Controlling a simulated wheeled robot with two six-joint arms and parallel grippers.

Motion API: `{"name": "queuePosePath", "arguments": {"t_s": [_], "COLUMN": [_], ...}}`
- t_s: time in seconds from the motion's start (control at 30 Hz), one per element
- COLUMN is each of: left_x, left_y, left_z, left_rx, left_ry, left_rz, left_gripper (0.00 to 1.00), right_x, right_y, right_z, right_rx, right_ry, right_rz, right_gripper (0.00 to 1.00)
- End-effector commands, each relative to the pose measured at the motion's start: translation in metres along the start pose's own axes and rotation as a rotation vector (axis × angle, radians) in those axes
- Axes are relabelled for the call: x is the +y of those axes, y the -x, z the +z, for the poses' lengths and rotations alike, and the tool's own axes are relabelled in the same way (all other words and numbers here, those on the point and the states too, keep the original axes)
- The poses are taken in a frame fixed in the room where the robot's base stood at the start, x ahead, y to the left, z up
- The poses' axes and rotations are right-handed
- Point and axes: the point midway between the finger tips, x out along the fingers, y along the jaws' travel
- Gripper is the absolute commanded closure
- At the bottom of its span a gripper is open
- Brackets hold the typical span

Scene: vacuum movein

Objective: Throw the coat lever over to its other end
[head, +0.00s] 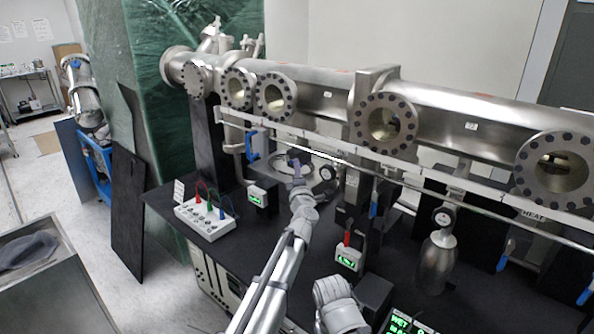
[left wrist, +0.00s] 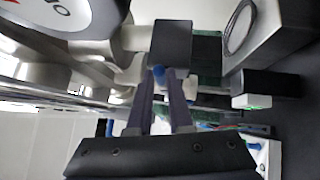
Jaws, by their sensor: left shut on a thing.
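My left gripper (head: 296,166) reaches up from the bottom of the head view to the front of the steel chamber, left of the middle. In the left wrist view its two dark fingers (left wrist: 168,82) are shut on a small blue-ended lever (left wrist: 159,73) just under a black block (left wrist: 172,42). I take this to be the coat lever, though no label on it is readable. In the head view the gripper hides the held part. My right gripper is not in view; only a pale part of my arm shows at the bottom.
The long chamber (head: 320,92) with round flanged ports runs above the black bench (head: 160,203). Another blue handle (head: 252,146) hangs to the left, and a red-handled switch (head: 347,239) stands to the right. A white box with coloured leads (head: 205,219) sits at the bench's left.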

Motion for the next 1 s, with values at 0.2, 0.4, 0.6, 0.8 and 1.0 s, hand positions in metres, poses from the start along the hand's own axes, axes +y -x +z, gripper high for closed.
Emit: {"name": "queuePosePath", "arguments": {"t_s": [0.2,0.4,0.6,0.8,1.0], "left_x": [-0.019,-0.025,-0.025,-0.023,-0.023], "left_y": [0.001,0.000,-0.001,-0.001,-0.001], "left_z": [-0.005,-0.007,-0.008,-0.007,-0.007], "left_rx": [-0.023,-0.048,-0.062,-0.066,-0.066], "left_ry": [-0.099,-0.185,-0.232,-0.238,-0.238], "left_rz": [0.097,0.184,0.232,0.238,0.238], "left_gripper": [1.00,1.00,1.00,1.00,0.77], "right_x": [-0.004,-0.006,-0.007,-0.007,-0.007], "right_y": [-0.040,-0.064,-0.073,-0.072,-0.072], "right_z": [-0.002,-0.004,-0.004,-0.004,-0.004], "right_rx": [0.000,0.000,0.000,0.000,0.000], "right_ry": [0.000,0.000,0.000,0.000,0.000], "right_rz": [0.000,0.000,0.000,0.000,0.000], "right_gripper": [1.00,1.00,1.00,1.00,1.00]}}
